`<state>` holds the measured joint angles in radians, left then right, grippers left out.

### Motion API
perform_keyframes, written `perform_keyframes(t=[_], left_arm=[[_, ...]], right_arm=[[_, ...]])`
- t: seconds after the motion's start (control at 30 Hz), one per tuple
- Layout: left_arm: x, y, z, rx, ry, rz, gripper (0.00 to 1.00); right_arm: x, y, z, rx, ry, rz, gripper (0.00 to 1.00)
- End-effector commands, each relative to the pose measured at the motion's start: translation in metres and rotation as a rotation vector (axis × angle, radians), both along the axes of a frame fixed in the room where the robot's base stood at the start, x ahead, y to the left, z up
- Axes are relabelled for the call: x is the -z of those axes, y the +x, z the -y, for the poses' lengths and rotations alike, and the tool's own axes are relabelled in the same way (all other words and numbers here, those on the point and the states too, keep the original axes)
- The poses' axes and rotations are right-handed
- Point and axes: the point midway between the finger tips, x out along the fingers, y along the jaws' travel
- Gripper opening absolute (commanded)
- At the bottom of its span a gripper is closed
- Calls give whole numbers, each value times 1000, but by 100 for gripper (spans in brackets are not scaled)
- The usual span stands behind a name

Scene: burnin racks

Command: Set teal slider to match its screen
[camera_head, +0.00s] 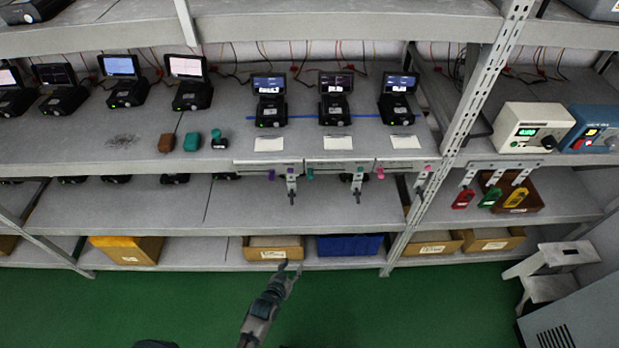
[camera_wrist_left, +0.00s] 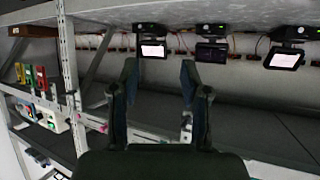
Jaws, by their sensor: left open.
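The teal slider (camera_head: 310,173) is a small knob near the left end of the middle rail (camera_head: 340,170) on the front edge of the middle shelf. A device with a lit screen (camera_head: 336,83) stands behind that rail; its reading is too small to make out. My left gripper (camera_head: 290,268) is open and empty, below and in front of the rails, apart from the slider. Its two spread fingers also show in the left wrist view (camera_wrist_left: 160,85), with nothing between them. My right gripper is not in view.
A purple knob (camera_head: 271,174) and a pink knob (camera_head: 380,172) sit on the same shelf edge. Clamps (camera_head: 358,185) hang below the rails. An upright post (camera_head: 460,110) stands to the right.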

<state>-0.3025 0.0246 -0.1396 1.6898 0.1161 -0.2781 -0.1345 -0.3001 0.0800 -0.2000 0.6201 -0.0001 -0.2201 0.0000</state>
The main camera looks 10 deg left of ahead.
Motion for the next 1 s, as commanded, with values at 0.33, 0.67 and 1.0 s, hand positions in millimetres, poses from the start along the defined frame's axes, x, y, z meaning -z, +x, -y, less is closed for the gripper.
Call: perform_keyframes(t=[0.33, 0.67, 1.0], left_arm=[[-244, 31, -7, -24, -62, 441, 46], [-255, 72, -1, -25, -67, 461, 46], [-255, 153, 12, -25, -65, 459, 46]], right_arm=[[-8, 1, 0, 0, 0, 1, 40], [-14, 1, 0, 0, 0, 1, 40], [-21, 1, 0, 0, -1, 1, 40]])
